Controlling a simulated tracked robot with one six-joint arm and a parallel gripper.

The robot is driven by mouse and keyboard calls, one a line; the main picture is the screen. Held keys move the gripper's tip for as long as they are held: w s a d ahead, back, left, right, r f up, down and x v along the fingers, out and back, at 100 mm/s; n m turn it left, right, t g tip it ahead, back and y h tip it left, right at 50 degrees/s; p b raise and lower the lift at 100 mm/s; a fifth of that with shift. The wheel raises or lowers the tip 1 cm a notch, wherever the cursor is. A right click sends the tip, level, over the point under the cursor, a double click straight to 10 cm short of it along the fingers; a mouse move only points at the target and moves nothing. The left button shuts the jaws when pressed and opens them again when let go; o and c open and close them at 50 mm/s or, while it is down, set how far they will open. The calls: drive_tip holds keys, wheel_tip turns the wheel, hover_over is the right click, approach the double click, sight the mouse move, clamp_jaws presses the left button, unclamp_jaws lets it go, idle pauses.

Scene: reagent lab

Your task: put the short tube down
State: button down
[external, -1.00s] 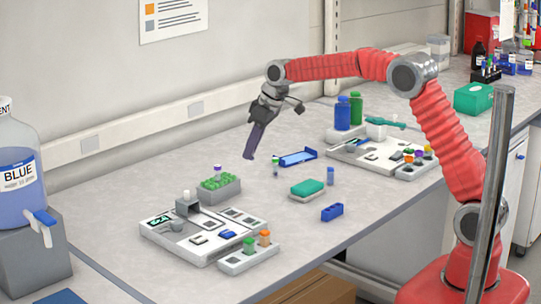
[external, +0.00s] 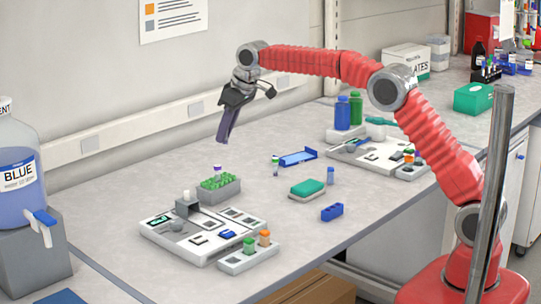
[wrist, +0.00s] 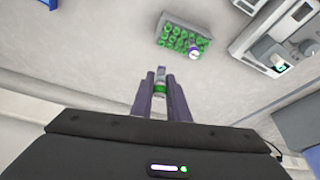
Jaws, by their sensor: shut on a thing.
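My gripper (external: 222,140) hangs above the back of the bench, behind and to the right of the green tube rack (external: 218,188). In the wrist view my gripper (wrist: 159,85) is shut on a short tube (wrist: 160,88) with a green band, held between the fingertips. The fingers hide part of the tube, and it cannot be made out in the external view. The tube is apart from the rack (wrist: 172,36), where a purple-capped tube (wrist: 194,52) stands.
A white instrument tray (external: 165,232) lies in front of the rack. A small tube (external: 275,166), a blue tray (external: 298,158), a green sponge (external: 308,187) and a blue block (external: 332,212) are to the right. Bare bench lies under my gripper.

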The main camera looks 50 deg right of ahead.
drive_tip(key=shift+f, duration=3.1)
drive_tip(key=shift+f, duration=1.9)
drive_tip(key=c, duration=1.7)
unclamp_jaws()
drive_tip(key=v, duration=1.2)
drive_tip(key=shift+s+d, duration=0.1)
